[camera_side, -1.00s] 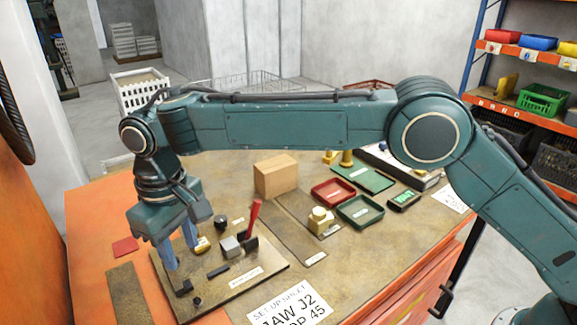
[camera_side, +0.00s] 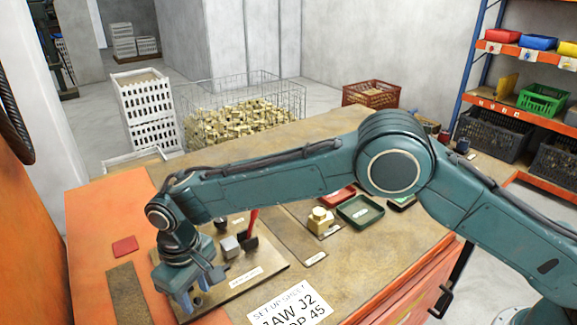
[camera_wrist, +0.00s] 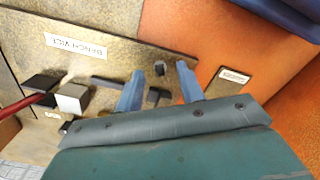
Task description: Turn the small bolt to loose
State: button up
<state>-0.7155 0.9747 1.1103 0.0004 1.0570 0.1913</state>
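The small bolt (camera_wrist: 160,69), a little dark peg, stands near the corner of the brown base plate (camera_wrist: 112,52) in the wrist view. My gripper (camera_wrist: 160,67) is open, with one blue finger on each side of the bolt and a visible gap to both. In the side view my gripper (camera_side: 193,302) is low over the plate's near left corner, and it hides the bolt there. A small black block (camera_wrist: 153,97) sits just beside the bolt, also between the fingers in the wrist view.
A grey block (camera_side: 230,246) and a red handle (camera_side: 253,221) stand on the plate behind my gripper. A "BENCH VICE" label (camera_wrist: 78,46) lies on the plate. A set-up sheet (camera_side: 290,306) lies in front. Trays, including a green one (camera_side: 360,211), are further right.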

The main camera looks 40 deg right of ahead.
jog(key=shift+f, duration=0.4)
grip_shut()
jog(key=shift+n, duration=0.5)
jog(key=n, duration=1)
dwell(0.4)
